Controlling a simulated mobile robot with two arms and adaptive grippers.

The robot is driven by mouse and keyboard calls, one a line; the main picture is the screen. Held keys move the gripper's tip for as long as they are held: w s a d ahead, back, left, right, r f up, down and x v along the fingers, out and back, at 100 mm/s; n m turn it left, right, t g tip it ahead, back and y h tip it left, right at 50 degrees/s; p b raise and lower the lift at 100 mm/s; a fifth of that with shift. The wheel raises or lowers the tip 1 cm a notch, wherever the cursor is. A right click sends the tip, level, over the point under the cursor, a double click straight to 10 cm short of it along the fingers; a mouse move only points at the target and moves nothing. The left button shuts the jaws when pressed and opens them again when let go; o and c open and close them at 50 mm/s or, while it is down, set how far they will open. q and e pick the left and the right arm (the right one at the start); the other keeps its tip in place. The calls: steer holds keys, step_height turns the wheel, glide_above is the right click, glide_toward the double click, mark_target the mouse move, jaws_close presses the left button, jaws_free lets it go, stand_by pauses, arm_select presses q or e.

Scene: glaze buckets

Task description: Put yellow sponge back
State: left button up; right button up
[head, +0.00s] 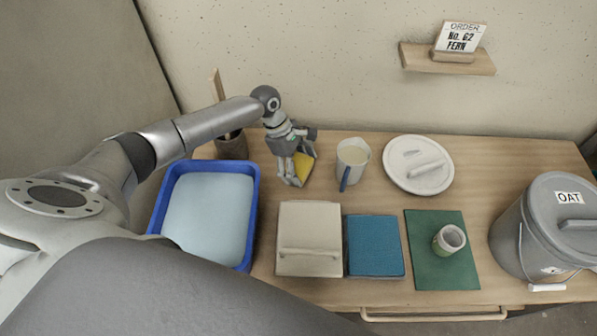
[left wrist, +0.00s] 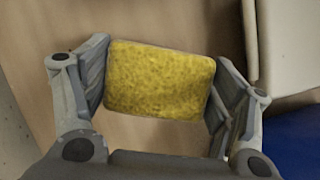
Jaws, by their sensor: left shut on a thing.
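The yellow sponge (left wrist: 160,80) is between the two fingers of my left gripper (left wrist: 163,85), which is shut on it. In the head view the sponge (head: 304,165) shows partly behind the fingers. My left gripper (head: 294,170) points down over the back left of the table, between the blue tub and the white jug. Whether the sponge touches the table I cannot tell. My right gripper does not show.
A blue tub (head: 253,215) with pale liquid stands at left. A jug (head: 351,165) with a blue handle is right of the gripper. A beige block (head: 308,228), a blue pad (head: 375,246), a green mat (head: 430,272), a white lid (head: 440,180) and an OAT bucket (head: 530,235) stand further right.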

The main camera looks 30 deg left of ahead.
mark_target(299, 172)
arm_select(q)
steer(key=shift+w+a+f, duration=0.15)
steer(key=shift+f, duration=0.05)
steer(key=shift+w+a+f, duration=0.1)
steer(key=shift+f, duration=1.6)
steer(key=shift+f, duration=0.15)
steer(key=o, duration=0.8)
steer(key=v, duration=1.2)
steer(key=shift+r, duration=0.25)
